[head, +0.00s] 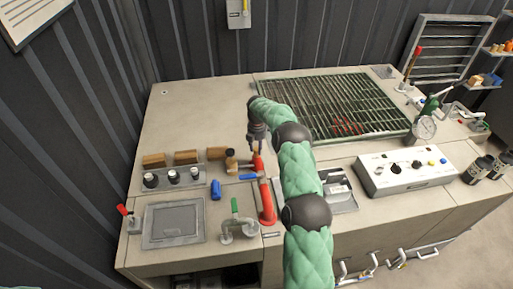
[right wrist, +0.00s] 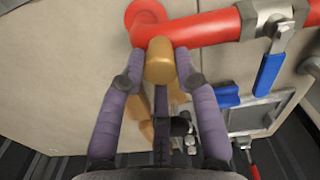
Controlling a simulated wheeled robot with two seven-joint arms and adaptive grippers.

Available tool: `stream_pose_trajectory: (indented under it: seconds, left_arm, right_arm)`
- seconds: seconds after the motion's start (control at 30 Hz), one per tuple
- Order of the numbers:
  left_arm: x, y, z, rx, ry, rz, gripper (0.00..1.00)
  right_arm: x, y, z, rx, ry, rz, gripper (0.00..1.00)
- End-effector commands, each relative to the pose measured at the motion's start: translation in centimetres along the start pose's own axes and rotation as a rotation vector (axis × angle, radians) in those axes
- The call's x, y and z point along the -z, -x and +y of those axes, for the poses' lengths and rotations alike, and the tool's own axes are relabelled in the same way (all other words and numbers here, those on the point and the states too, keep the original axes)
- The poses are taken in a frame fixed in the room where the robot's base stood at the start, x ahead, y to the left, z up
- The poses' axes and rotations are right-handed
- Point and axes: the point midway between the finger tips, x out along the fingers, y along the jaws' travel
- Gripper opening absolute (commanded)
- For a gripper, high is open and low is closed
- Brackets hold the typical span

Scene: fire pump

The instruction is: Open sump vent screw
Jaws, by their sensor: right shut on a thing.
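In the head view my right gripper (head: 257,150) points down at the red pipe (head: 266,200) on the bench top. The screw is hard to make out there behind the gripper. My left gripper is out of view.
A blue-handled valve (right wrist: 268,75) is on the red pipe, right of my fingers in the wrist view. A green grating (head: 350,100) lies behind, and a white control box (head: 405,170) stands right.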

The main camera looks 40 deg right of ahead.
Motion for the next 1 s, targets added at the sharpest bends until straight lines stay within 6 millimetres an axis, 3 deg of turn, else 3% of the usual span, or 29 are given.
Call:
stream_pose_trajectory:
  seconds: [0.6,0.63,0.7,1.0]
  left_arm:
    - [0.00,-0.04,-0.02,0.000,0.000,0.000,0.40]
    - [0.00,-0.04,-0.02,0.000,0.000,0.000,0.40]
    - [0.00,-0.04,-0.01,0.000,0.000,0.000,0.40]
    - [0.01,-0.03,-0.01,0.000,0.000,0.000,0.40]
  right_arm:
    - [-0.56,-0.37,-0.38,0.010,0.037,-0.006,0.00]
    - [-0.57,-0.36,-0.37,0.009,0.037,-0.006,0.38]
    - [-0.59,-0.33,-0.34,0.008,0.036,-0.006,0.55]
    - [-0.33,-0.03,-0.09,0.001,0.037,-0.004,0.55]
